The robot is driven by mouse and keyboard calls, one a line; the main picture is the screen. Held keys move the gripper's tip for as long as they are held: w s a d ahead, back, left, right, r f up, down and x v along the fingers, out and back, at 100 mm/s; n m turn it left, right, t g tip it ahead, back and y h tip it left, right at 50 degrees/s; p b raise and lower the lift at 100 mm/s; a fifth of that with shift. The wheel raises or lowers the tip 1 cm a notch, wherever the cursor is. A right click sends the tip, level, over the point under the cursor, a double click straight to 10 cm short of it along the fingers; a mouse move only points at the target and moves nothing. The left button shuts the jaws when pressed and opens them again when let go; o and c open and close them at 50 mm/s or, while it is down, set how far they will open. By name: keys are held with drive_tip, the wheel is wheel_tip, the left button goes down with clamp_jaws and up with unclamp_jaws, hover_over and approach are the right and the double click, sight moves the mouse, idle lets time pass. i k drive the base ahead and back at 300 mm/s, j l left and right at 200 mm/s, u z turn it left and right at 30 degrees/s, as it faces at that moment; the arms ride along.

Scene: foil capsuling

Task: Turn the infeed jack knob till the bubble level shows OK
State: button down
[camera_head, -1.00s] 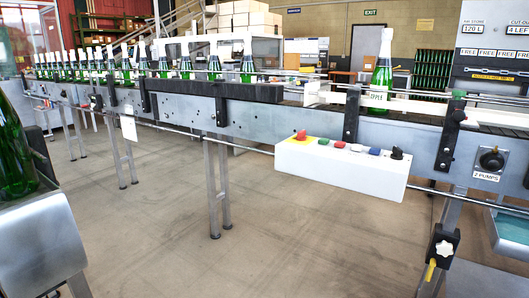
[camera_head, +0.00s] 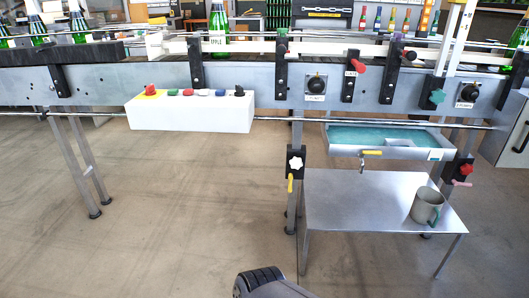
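A white star-shaped knob (camera_head: 295,163) sits on a black clamp on a conveyor leg, with a yellow lever (camera_head: 290,184) below it. A red knob (camera_head: 463,170) with a pink lever is on another leg at the right. I cannot tell which of these is the infeed jack knob. I cannot make out a bubble level or its reading. A dark ribbed part, probably of my arm, shows at the bottom edge, well below the knobs. My gripper's fingers are not in view.
A low metal table (camera_head: 350,203) with a grey mug (camera_head: 427,206) stands right of the white-knob leg, below a teal-lined tray (camera_head: 390,139). A white button box (camera_head: 190,116) juts out from the conveyor (camera_head: 140,85). The floor at front left is clear.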

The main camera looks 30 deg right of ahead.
sight(296, 163)
drive_tip(key=z, duration=2.85)
drive_tip(key=u, duration=1.7)
drive_tip(key=i+j+z, duration=0.3)
drive_tip(key=i+j, duration=0.15)
drive_tip(key=j, duration=0.15)
drive_tip(key=i+j+z, duration=0.3)
drive_tip(key=j, duration=0.45)
drive_tip(key=i, duration=0.1)
